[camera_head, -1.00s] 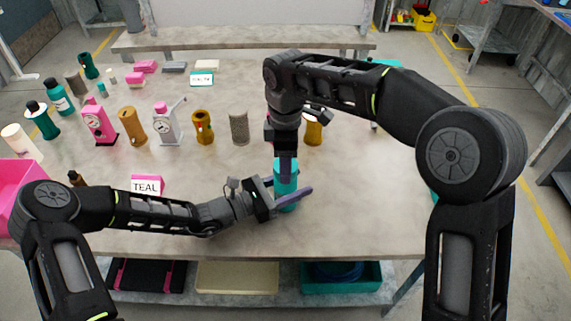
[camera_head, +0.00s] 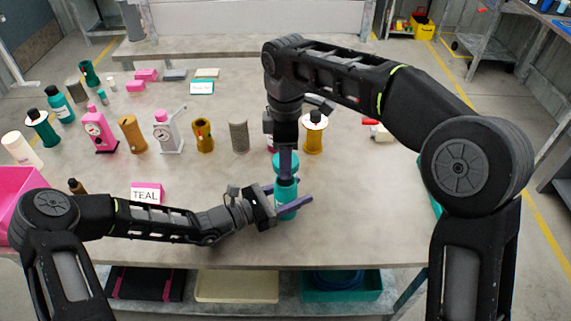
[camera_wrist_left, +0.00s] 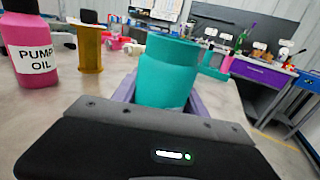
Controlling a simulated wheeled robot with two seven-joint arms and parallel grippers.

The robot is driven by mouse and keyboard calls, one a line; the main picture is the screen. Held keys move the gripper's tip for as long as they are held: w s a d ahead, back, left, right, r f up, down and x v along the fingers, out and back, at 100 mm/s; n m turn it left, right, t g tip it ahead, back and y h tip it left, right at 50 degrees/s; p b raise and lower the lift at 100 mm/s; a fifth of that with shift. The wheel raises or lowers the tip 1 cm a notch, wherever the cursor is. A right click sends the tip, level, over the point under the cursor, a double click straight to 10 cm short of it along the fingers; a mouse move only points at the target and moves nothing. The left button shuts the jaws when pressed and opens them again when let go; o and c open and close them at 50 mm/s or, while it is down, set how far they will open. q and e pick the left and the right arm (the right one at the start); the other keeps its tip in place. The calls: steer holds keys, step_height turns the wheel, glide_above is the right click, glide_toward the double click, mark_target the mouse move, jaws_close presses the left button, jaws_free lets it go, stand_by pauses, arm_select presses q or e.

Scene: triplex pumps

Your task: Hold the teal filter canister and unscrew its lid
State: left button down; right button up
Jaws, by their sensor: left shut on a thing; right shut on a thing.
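The teal filter canister (camera_head: 287,208) stands near the front of the table, upright. My left gripper (camera_head: 288,207) is shut around its body from the left side. In the left wrist view the canister (camera_wrist_left: 168,78) fills the middle between the purple fingers, and no lid or right gripper shows on its top. My right gripper (camera_head: 286,172) points straight down above the canister and is shut on the teal lid (camera_head: 279,160). The lid appears raised off the canister; the fingers partly hide it and the space below.
A TEAL card (camera_head: 146,194) stands left of the canister. Several bottles and pumps line the table behind, including a mustard cylinder (camera_head: 313,138) close to my right gripper. A pink bin (camera_head: 20,184) is at the left edge. The front right tabletop is clear.

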arm_select(q)
steer(key=c, duration=0.6)
jaws_free()
steer(key=shift+o, duration=0.2)
steer(key=b+v, duration=0.2)
steer(key=v, duration=1)
arm_select(e)
steer(key=shift+f, duration=0.95)
